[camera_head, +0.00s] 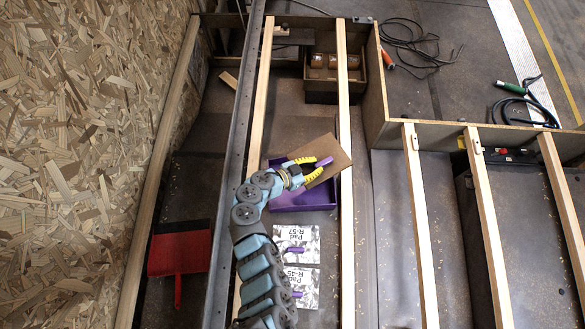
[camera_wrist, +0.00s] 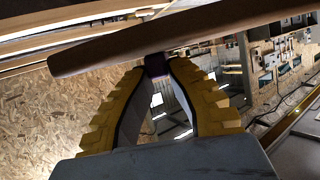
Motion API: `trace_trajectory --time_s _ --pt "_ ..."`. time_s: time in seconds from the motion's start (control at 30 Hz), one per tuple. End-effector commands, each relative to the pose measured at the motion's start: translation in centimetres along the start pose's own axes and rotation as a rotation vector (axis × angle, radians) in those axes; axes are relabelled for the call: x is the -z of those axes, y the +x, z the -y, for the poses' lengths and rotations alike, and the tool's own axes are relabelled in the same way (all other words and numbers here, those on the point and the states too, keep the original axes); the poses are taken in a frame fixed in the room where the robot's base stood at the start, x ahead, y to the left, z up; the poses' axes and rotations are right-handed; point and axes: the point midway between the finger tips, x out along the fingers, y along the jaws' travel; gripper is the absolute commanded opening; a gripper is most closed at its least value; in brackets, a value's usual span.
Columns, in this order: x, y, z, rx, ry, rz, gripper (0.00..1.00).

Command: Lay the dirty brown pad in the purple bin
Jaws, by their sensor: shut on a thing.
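The brown pad (camera_head: 331,160) is a flat, tan-brown square held up over the purple bin in the head view. My gripper (camera_head: 316,166) is shut on the pad's small purple tab. In the wrist view the pad (camera_wrist: 190,32) shows edge-on as a brown slab across the top, and the yellow fingers of my gripper (camera_wrist: 157,68) close on the purple tab just below it. The purple bin (camera_head: 305,199) lies under the pad and gripper, between two wooden rails. The pad and my gripper hide part of the bin.
Wooden rails (camera_head: 346,110) run along both sides. A red dustpan-like tool (camera_head: 179,254) lies left. A brown box with rolls (camera_head: 334,84) stands behind.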

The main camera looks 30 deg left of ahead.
Motion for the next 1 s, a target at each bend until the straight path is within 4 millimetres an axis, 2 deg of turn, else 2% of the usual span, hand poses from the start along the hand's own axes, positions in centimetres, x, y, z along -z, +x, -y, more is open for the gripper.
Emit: trace_trajectory --time_s 0.03,0.1,0.5,0.73,1.0 --pt "-1.9 0.4 0.6 -0.021 0.013 0.001 0.0" --pt "-3.1 0.7 0.7 -0.066 0.027 0.0 0.0" --pt "-8.4 0.2 2.4 -0.28 0.121 -0.001 0.0" --pt "-10.3 -1.2 3.2 -0.378 0.163 -0.004 0.0" --pt "-10.9 -2.6 3.6 -0.433 0.185 -0.006 0.0"
